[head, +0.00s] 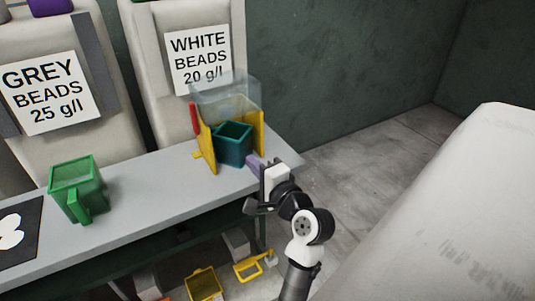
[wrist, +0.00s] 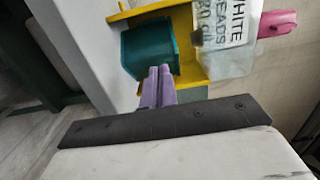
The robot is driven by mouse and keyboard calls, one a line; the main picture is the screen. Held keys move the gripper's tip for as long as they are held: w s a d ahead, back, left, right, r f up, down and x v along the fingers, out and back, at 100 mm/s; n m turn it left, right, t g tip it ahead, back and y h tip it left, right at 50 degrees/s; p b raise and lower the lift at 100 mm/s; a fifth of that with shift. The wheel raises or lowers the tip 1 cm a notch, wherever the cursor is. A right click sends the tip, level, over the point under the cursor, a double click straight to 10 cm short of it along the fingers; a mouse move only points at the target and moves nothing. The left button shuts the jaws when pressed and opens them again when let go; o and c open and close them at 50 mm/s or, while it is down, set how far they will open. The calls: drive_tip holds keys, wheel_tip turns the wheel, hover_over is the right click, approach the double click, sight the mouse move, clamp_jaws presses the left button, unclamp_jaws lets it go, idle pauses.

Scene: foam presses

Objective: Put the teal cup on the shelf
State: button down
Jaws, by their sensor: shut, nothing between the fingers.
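The teal cup (head: 233,143) stands upright on the right end of the grey bench (head: 135,190), between yellow upright panels (head: 207,148). It also shows in the wrist view (wrist: 150,50), just beyond my fingertips. My gripper (head: 256,165) has purple fingers, closed together with nothing between them, at the right side of the cup. In the wrist view the fingertips (wrist: 160,72) are close to the cup's side; I cannot tell if they touch. No part that is clearly a shelf can be made out.
A clear box (head: 228,90) sits behind and above the cup. A green cup (head: 76,188) stands on the left of the bench. Yellow items (head: 203,284) lie below the bench. A large pale block (head: 450,210) fills the right; grey floor (head: 350,150) lies open between.

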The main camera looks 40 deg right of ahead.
sight(240, 151)
drive_tip(key=shift+w+d+p, duration=0.15)
drive_tip(key=shift+w+p, duration=0.05)
drive_tip(key=shift+w, duration=0.75)
drive_tip(key=shift+w+d+p, duration=0.15)
drive_tip(key=shift+w, duration=0.75)
